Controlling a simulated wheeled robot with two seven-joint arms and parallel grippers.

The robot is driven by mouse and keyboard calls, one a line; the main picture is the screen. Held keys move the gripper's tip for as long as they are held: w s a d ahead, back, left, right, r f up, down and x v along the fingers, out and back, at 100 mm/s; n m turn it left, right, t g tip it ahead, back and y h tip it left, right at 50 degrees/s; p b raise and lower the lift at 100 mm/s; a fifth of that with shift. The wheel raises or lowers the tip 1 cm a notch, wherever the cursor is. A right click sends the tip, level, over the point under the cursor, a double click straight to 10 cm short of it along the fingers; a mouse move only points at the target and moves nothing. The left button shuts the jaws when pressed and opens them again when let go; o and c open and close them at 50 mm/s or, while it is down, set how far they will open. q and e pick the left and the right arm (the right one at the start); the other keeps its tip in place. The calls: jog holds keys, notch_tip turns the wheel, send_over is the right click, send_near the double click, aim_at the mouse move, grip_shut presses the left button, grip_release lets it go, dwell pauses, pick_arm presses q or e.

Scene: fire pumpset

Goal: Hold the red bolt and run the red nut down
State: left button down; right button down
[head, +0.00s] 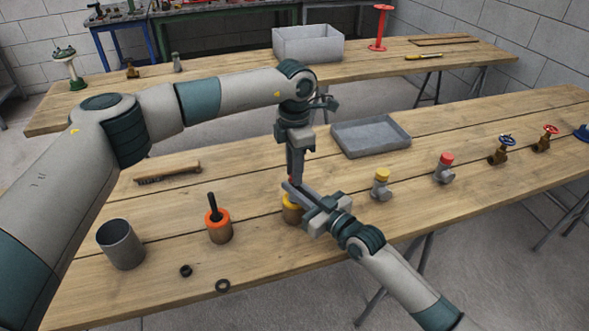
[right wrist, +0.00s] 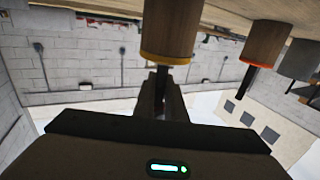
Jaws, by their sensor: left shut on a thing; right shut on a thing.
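A wooden block with an orange-red rim (head: 219,233) holds an upright black bolt (head: 212,207); it also shows upside down in the right wrist view (right wrist: 266,42). A second block with a yellow rim (head: 291,209) stands to its right, partly hidden by my right gripper (head: 292,192). That gripper is shut on a dark shaft at this block's yellow end (right wrist: 170,58); its fingers mostly hide the shaft. My left gripper (head: 295,177) points down just above the right one and is shut. A small reddish part, perhaps the red nut, shows at its tips, mostly hidden.
A grey cup (head: 121,244), small black nut (head: 186,271) and dark ring (head: 223,286) lie at the front left. A brush (head: 168,172) and grey tray (head: 371,137) are behind. Yellow-capped (head: 381,185) and red-capped fittings (head: 445,168) and valves stand right.

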pick_arm(q)
jog(key=m, duration=2.3)
jog(key=shift+m, duration=0.4)
jog(key=c, duration=1.5)
grip_release()
jog(key=shift+c, duration=0.2)
jog(key=shift+r, duration=2.25)
jog(key=shift+n, duration=0.3)
jog(key=shift+c, duration=0.2)
